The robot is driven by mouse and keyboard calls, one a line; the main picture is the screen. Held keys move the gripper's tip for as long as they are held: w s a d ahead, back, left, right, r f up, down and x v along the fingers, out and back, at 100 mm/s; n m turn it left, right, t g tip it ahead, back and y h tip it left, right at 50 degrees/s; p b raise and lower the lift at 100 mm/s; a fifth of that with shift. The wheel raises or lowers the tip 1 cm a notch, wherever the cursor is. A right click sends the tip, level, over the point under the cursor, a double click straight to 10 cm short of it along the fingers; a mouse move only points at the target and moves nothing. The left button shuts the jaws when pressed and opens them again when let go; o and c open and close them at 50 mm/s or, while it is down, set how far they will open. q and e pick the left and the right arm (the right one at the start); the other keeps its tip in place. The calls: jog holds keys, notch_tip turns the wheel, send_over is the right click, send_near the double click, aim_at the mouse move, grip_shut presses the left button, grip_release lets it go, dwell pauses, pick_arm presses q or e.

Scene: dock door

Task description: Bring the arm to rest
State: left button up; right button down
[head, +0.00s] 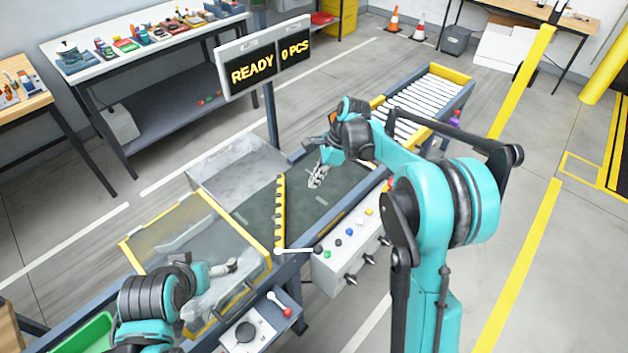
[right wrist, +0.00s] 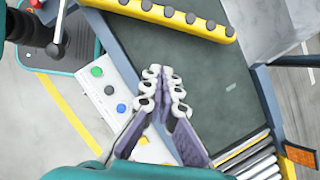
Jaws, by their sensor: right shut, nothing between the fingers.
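My right gripper (head: 317,180) hangs over the dark conveyor belt (head: 318,205), its fingers pointing down. In the right wrist view the right gripper (right wrist: 163,72) has its fingers together, with nothing between them. My right arm (head: 425,195) reaches in from the right, bent at the elbow. My left gripper (head: 228,267) is at the lower left, by the clear yellow-edged cover (head: 195,235). It is small and partly hidden by its own arm, so its opening does not show clearly.
A yellow bar with black knobs (head: 280,212) crosses the belt. A button box (head: 350,250) stands at the belt's near side. A sign (head: 264,62) reads "READY" and "0 PCS". White rollers (head: 425,105) lie at the far end. Open floor (head: 530,150) is at the right.

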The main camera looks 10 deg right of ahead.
jog(key=s+d+r+n+t+h, duration=0.2)
jog(key=s+d+r+n, duration=0.15)
jog(key=s+n, duration=0.45)
jog(key=s+d+r+n+t+h, duration=0.1)
jog(key=s+d+r+n+t, duration=0.3)
jog(key=s, duration=0.7)
jog(key=s+f+n+t+h, duration=0.1)
jog(key=s+n, duration=0.5)
jog(key=s, duration=0.1)
jog(key=shift+a+f+n, duration=0.15)
jog(key=shift+f+n, duration=0.1)
jog(key=shift+n, duration=0.05)
